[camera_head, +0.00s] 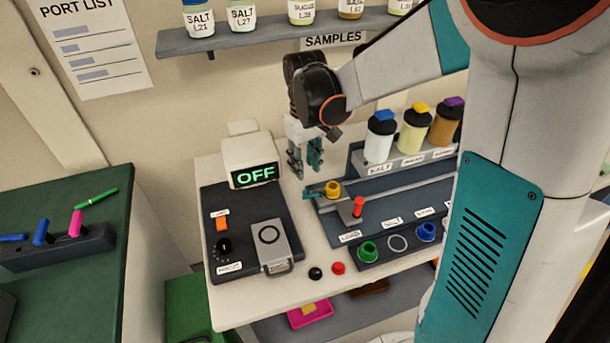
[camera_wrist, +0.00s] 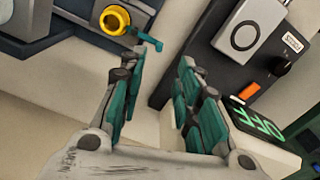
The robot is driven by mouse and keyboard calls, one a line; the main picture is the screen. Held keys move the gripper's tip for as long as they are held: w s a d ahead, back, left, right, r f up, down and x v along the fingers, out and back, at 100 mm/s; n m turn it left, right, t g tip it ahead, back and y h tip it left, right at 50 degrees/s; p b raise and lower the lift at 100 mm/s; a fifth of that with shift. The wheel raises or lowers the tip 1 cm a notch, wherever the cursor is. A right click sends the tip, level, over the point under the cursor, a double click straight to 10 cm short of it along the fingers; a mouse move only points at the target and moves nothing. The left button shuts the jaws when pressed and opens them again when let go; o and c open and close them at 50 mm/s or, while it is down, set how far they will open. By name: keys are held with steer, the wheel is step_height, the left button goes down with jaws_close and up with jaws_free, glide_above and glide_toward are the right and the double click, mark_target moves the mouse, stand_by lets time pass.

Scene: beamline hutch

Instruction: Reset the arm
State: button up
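My gripper (camera_head: 305,163) hangs from my arm above the white bench, between the box with the green OFF display and the sample rack. Its teal fingers point down. In the wrist view my gripper (camera_wrist: 160,95) shows its two fingers apart with nothing between them. The bench surface lies below the gap. A yellow ring-shaped part (camera_head: 333,189) with a teal tab sits just right of and below the fingers; it also shows in the wrist view (camera_wrist: 115,20), apart from them.
The black control panel (camera_head: 210,200) has an orange switch, knob and grey latch plate. Three capped jars stand on the rack (camera_head: 372,168). The samples shelf (camera_head: 240,44) with bottles is above. Green, clear and blue ports line the front holder (camera_head: 358,262). A green table (camera_head: 105,270) stands left.

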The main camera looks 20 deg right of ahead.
steer(key=shift+r, duration=0.85)
steer(key=s+r+m+t+b, duration=0.1)
steer(key=s+r+t, duration=0.2)
steer(key=s, duration=0.6)
steer(key=s+d+r+m+t+b, duration=0.1)
steer(key=s+r+m+t, duration=0.1)
steer(key=s, duration=0.7)
steer(key=shift+r+t, duration=0.9)
steer(key=shift+t, duration=0.2)
